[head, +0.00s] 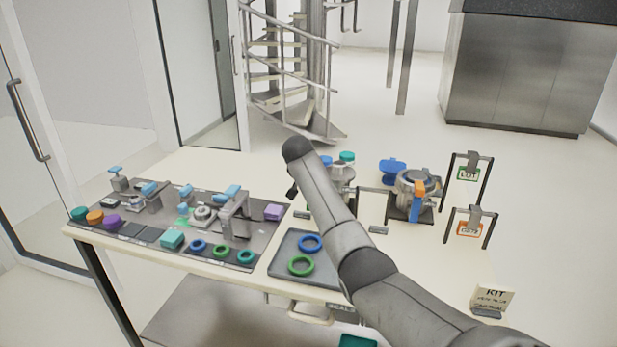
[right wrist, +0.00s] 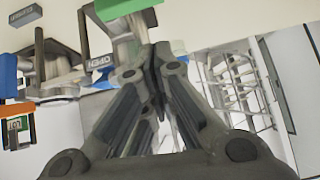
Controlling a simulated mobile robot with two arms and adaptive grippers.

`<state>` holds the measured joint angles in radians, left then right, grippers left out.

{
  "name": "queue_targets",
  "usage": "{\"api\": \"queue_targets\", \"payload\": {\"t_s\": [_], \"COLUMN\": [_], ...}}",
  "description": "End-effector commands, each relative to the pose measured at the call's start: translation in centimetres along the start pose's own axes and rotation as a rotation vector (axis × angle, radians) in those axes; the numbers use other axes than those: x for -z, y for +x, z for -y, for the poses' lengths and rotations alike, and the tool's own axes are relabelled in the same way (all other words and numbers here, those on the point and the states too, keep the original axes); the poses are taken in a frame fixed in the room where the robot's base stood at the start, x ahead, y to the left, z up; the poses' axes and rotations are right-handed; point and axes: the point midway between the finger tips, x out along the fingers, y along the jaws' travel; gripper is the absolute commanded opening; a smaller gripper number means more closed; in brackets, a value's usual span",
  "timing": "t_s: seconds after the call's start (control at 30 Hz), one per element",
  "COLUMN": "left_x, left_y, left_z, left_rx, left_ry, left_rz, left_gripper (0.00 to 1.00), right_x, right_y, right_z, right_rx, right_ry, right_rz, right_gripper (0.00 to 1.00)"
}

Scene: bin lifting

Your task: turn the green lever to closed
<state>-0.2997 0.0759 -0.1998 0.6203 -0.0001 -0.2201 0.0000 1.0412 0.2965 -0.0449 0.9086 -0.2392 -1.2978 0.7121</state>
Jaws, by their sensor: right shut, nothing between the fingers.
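A green bar, which looks like the green lever (right wrist: 122,7), is cut off by the top edge of the right wrist view. It lies above a grey metal fitting with an OPEN label (right wrist: 108,62). In the head view my right arm hides this part of the fitting (head: 340,174). My right gripper (right wrist: 157,52) is shut and empty, with its fingertips just below the green bar and close to the metal. I cannot tell whether they touch. My left gripper is in neither view.
A second fitting (head: 414,190) with a blue and orange handle stands to the right. Beyond it are two tag stands (head: 468,172). A grey tray (head: 283,262) with two rings and a board (head: 150,236) with several coloured parts lie left of my arm.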

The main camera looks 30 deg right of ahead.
Motion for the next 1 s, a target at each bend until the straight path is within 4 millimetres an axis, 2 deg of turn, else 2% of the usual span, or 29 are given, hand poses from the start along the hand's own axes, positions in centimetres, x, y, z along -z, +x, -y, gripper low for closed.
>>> {"api": "queue_targets", "payload": {"t_s": [0.2,0.37,1.0], "left_x": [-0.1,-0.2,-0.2], "left_y": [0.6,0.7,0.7], "left_z": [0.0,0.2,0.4], "left_rx": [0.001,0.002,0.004], "left_ry": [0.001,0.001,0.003], "left_rz": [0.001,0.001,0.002], "left_gripper": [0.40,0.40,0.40], "right_x": [-0.1,-0.1,-0.1], "right_y": [-2.2,-3.2,-3.4], "right_z": [0.1,0.1,0.1], "right_rx": [-0.001,-0.001,-0.001], "right_ry": [0.001,0.001,0.000], "right_rz": [-0.001,0.000,0.000], "right_gripper": [0.00,0.00,0.00]}}
